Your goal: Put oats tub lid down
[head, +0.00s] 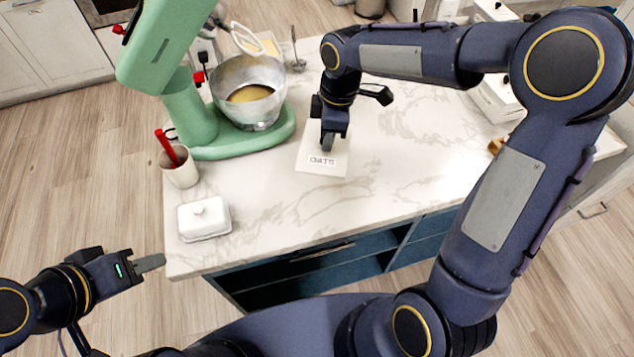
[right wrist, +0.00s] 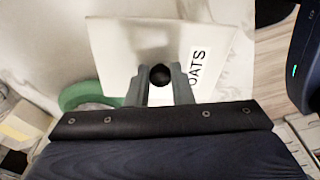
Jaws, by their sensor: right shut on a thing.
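The oats tub lid (head: 318,162) is a flat white square marked OATS. It shows over the marble counter, right of the green stand mixer; I cannot tell whether it touches the counter. My right gripper (head: 328,143) is above it and shut on its dark round knob. In the right wrist view the lid (right wrist: 150,45) lies beyond the fingers, and the knob is between the fingertips of the right gripper (right wrist: 161,80). My left gripper (head: 150,263) is off the counter's near left corner, apart from everything; only one finger shows clearly.
The green stand mixer (head: 188,115) with a metal bowl (head: 250,105) stands at the left. A cup with a red utensil (head: 181,170) and a white butter dish (head: 204,219) are near the left edge. The marble counter (head: 400,160) is clear right of the lid.

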